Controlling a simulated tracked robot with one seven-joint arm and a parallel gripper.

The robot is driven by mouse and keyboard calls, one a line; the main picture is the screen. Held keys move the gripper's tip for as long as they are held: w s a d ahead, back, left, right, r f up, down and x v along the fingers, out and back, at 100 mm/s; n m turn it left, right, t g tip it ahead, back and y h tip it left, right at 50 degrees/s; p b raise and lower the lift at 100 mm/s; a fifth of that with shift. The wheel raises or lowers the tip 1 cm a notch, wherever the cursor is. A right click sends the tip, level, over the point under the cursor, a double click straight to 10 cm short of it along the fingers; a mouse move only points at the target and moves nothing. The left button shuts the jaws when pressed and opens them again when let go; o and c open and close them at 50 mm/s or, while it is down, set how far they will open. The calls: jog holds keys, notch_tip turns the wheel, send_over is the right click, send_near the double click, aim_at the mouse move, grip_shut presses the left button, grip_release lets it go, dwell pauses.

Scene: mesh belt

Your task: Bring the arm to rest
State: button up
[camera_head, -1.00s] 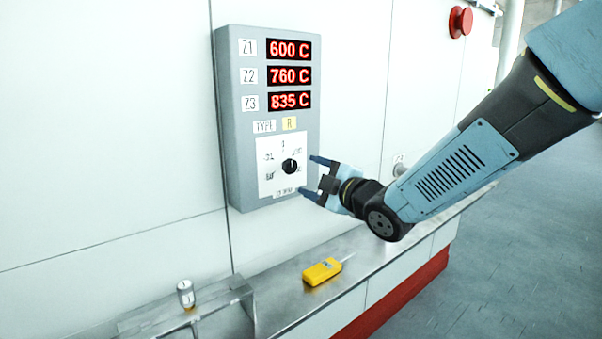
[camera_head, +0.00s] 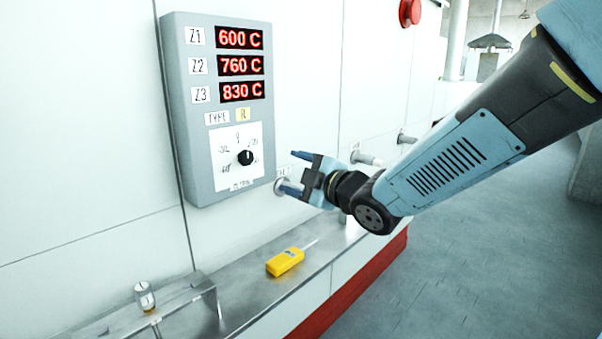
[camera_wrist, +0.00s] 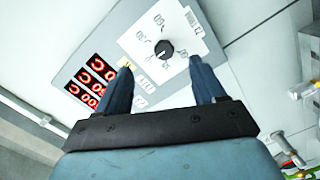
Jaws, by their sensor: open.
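My gripper (camera_head: 293,171) is open and empty, held in the air to the right of the grey control panel (camera_head: 181,110). In the wrist view its two blue fingers (camera_wrist: 163,75) stand apart, with the panel's black knob (camera_wrist: 164,49) showing between and beyond them. In the head view the knob (camera_head: 245,157) sits on a white dial plate, apart from the fingers. The panel's red displays (camera_head: 241,65) read 600 C, 760 C and 830 C. My arm reaches in from the upper right.
A yellow handheld device (camera_head: 285,262) lies on the metal ledge (camera_head: 245,285) below. A small vial (camera_head: 145,296) stands on a raised metal shelf at the lower left. Pipe stubs (camera_head: 366,158) stick out of the wall behind my gripper. A red button (camera_head: 410,12) is at the top.

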jog(key=s+d+m+h, duration=0.1)
jog(key=d+m+h, duration=0.95)
jog(key=d, duration=0.75)
jog(key=s+d+f+m+g+h, duration=0.1)
jog(key=s+d+m+g, duration=0.2)
jog(key=s, duration=0.5)
jog(key=s+d+f+m+g+h, duration=0.1)
jog(key=s+d+m+g, duration=0.2)
jog(key=s+d+m, duration=0.3)
jog(key=s+m, duration=0.2)
jog(key=s, duration=0.1)
jog(key=shift+d+f, duration=0.3)
jog(key=shift+c, duration=0.5)
